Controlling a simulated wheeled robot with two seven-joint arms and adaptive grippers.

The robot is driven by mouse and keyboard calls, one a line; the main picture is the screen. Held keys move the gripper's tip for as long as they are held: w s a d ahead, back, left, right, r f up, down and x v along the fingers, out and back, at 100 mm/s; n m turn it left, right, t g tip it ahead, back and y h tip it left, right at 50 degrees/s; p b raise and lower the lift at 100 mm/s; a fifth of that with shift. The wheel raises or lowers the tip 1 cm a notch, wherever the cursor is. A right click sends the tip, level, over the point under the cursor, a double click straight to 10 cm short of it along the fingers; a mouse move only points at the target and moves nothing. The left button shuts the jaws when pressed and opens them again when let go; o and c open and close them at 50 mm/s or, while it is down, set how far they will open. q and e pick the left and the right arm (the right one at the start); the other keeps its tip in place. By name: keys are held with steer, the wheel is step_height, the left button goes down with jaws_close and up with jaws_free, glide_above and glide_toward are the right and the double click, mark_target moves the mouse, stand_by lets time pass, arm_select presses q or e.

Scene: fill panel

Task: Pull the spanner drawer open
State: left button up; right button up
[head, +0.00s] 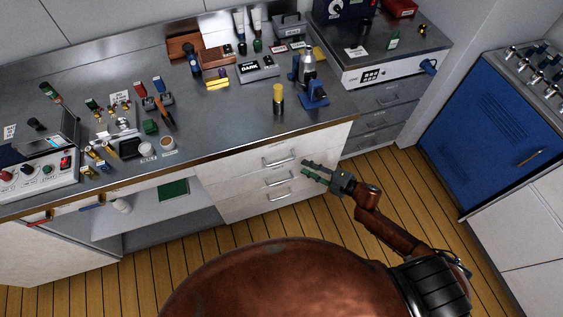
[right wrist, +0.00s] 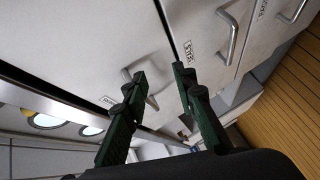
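A white drawer stack (head: 235,182) sits under the front edge of the bench, with metal bar handles one above another. My right gripper (head: 306,170) is just right of the handles in the head view. In the right wrist view the gripper (right wrist: 159,72) is open, its green fingers apart. A bar handle (right wrist: 152,101) shows beyond and between the fingers, partly hidden by the left one. I cannot tell if they touch it. All the drawers look closed. Small labels sit on the fronts, but I cannot read which one says spanner. My left gripper is not in view.
The steel bench top (head: 225,115) overhangs the drawers and carries tools, bottles and boxes. A grey drawer unit (head: 372,125) stands to the right and a blue cabinet (head: 483,125) beyond it. The wooden floor (head: 300,222) before the drawers is clear.

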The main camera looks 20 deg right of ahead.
mark_target(282, 161)
steer(key=a+r+n+g+y, duration=0.1)
steer(key=a+r+n+y, duration=0.15)
steer(key=a+r, duration=0.25)
steer(key=shift+n, duration=0.45)
steer(key=b+x, duration=0.1)
steer(key=x, duration=0.5)
steer(key=shift+w+a+f, duration=0.1)
steer(key=shift+a+f, duration=0.1)
steer(key=shift+a, duration=0.05)
steer(key=shift+c, duration=0.4)
jaws_close()
